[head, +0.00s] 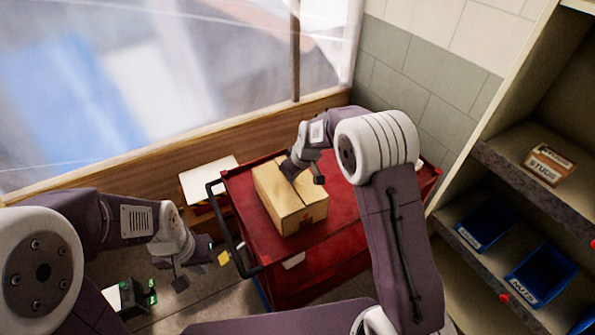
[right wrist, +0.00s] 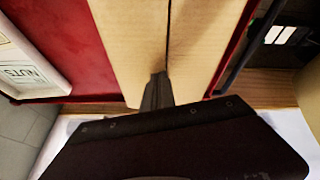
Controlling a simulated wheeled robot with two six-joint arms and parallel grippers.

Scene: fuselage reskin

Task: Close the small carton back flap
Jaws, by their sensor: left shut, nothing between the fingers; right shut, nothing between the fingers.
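The small brown carton (head: 285,212) sits on the red cart, its top panels lying about flat with a thin dark seam between them. In the right wrist view the two carton panels (right wrist: 130,45) run side by side along this seam. My right gripper (head: 305,172) is shut and empty at the carton's far top end. In the wrist view its fingertips (right wrist: 158,80) are over the seam; I cannot tell whether they touch. The far edge is partly hidden by the gripper. My left gripper (head: 198,268) is shut and empty, left of the cart and apart from the carton.
The red cart (head: 330,215) has a black handle (head: 233,235) at its left side. A light box labelled NUTS (right wrist: 22,70) shows in the wrist view. A shelf (head: 510,190) with blue bins (head: 540,275) stands at right. A window wall is behind.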

